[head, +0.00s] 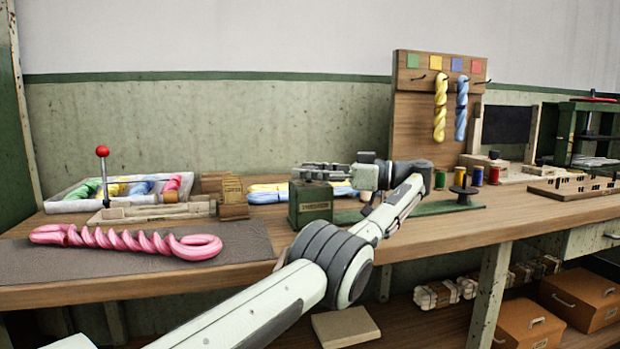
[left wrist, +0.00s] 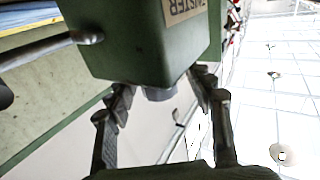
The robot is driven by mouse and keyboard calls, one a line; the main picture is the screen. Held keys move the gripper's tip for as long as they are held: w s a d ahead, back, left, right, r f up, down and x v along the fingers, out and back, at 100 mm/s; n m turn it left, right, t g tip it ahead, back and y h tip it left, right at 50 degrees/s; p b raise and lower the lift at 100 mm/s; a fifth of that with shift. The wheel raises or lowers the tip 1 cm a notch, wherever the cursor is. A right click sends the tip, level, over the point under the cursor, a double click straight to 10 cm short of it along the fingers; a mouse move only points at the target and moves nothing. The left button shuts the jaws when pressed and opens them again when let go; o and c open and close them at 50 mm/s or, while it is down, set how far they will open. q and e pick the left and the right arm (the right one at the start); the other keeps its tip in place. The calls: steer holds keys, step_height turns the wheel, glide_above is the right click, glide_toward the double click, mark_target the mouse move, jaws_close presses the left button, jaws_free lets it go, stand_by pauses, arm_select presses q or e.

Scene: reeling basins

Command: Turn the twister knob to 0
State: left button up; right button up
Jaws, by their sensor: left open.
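The twister is a green box (head: 311,205) with a pale label, standing on the bench at the middle. It fills the upper part of the left wrist view (left wrist: 135,45), where its label appears upside down. A short grey knob (left wrist: 159,94) sits on the box's top face. My left gripper (head: 305,172) is just above the box in the head view and hides the knob there. In the left wrist view its fingers (left wrist: 162,103) are apart, one on either side of the knob. I cannot tell whether they touch it. The knob's pointer and scale do not show.
A metal rod (left wrist: 50,48) sticks out from the box's side. A pink twisted skein (head: 130,241) lies on a grey mat (head: 90,276) at left. A tray (head: 70,205) of coloured skeins stands behind it. Thread spools (head: 477,177) and a pegboard (head: 412,120) are to the right.

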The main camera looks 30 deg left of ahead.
arm_select(q)
steer(key=shift+f+m+t, duration=0.1)
steer(key=shift+m+t, duration=0.2)
steer(key=shift+t, duration=0.1)
steer(key=shift+m+t+y, duration=0.3)
steer(key=shift+t, duration=0.3)
